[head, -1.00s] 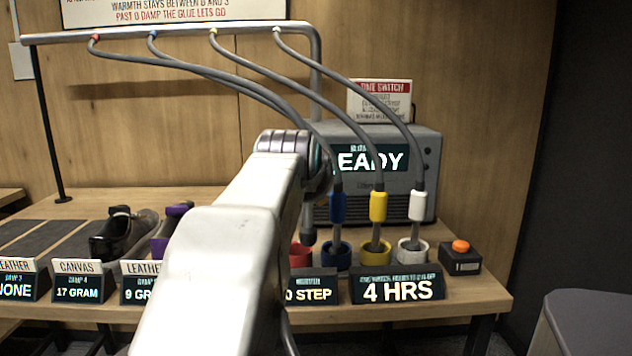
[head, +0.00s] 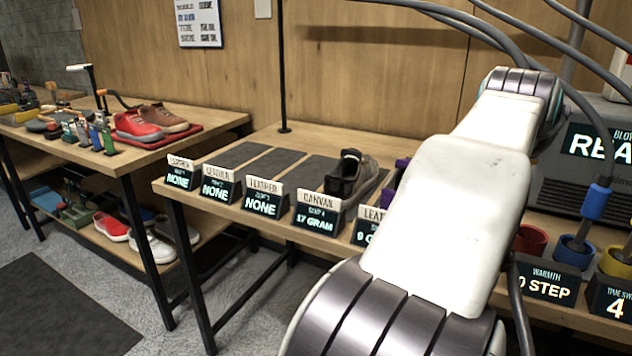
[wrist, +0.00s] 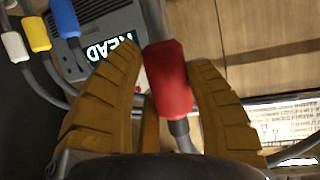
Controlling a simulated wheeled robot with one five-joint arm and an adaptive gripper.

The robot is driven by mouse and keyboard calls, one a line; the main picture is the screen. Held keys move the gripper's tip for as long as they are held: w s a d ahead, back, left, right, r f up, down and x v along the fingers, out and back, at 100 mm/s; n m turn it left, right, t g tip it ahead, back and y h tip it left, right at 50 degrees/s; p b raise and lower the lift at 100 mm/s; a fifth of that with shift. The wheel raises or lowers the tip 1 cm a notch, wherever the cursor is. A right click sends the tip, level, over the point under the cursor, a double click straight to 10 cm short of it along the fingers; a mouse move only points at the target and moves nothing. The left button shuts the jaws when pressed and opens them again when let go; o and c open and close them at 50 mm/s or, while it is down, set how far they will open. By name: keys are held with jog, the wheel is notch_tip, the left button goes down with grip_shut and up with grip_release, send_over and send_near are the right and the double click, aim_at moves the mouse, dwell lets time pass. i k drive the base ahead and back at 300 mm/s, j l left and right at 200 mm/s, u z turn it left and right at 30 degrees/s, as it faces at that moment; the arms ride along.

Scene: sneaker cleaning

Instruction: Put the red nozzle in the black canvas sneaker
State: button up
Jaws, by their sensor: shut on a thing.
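In the wrist view, my gripper (wrist: 167,85) is shut on the red nozzle (wrist: 168,78), with a yellow-brown finger on each side of it. A grey hose leads from the nozzle's end. In the head view my arm hides the gripper and the red nozzle. The black canvas sneaker (head: 350,175) stands on the bench behind the card reading CANVAS and 17 GRAM (head: 318,213), left of my arm. Its dark opening faces up.
The red holder cup (head: 530,239) is empty. The blue nozzle (head: 595,202) stands in its cup at right. Dark empty mats (head: 270,165) lie left of the sneaker. A purple shoe is partly hidden by my arm. Another bench (head: 190,150) with red and brown shoes stands further left.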

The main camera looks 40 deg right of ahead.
aim_at(341, 192)
jog(key=i+u, duration=0.1)
jog(key=i, duration=1)
